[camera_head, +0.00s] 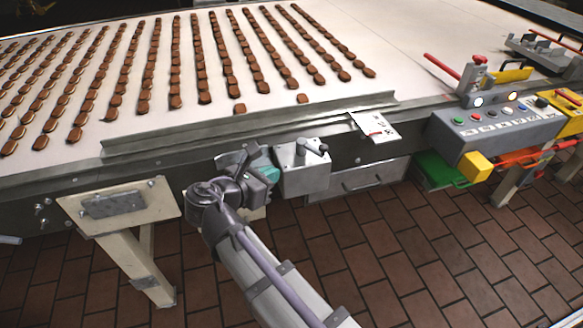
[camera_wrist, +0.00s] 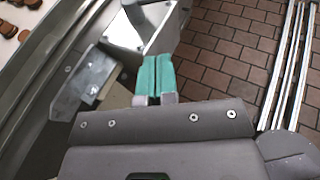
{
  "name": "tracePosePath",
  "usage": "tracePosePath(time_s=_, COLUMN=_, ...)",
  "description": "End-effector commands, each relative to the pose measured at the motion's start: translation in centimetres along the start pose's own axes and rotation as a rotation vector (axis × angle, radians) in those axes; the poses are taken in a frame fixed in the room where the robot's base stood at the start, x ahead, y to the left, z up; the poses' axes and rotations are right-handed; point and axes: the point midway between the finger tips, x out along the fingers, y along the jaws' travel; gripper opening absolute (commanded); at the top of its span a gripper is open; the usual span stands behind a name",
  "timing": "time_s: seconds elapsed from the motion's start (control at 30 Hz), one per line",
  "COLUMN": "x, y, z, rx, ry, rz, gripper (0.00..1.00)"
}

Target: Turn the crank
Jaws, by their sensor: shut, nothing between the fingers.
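The crank (camera_head: 313,146) is a small grey metal handle on top of a light metal box (camera_head: 302,178) on the side of the conveyor. My gripper (camera_head: 268,165) is just left of the box, low beside the conveyor edge. Its teal fingers (camera_wrist: 157,76) are together and empty, pointing toward the box. I cannot tell whether the fingertips touch the box, and the crank is apart from them.
A control panel (camera_head: 497,120) with buttons and lights stands further right. A grey bracket plate (camera_wrist: 88,78) sits left of my fingers. The tiled floor (camera_head: 420,240) is clear.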

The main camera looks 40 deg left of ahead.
Motion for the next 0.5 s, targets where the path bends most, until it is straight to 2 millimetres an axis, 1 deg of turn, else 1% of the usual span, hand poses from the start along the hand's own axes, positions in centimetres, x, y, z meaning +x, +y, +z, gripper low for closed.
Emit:
tracePosePath(time_s=0.17, x=3.1, y=0.0, z=-0.4, rx=0.001, ry=0.001, rz=-0.002, gripper=0.0)
tracePosePath(time_s=0.43, x=9.1, y=0.1, z=-0.4, rx=0.001, ry=0.002, rz=-0.002, gripper=0.0)
tracePosePath(time_s=0.47, x=9.8, y=0.0, z=-0.4, rx=0.001, ry=0.002, rz=-0.003, gripper=0.0)
tracePosePath(time_s=0.5, x=10.4, y=0.1, z=0.2, rx=0.001, ry=0.002, rz=-0.002, gripper=0.0)
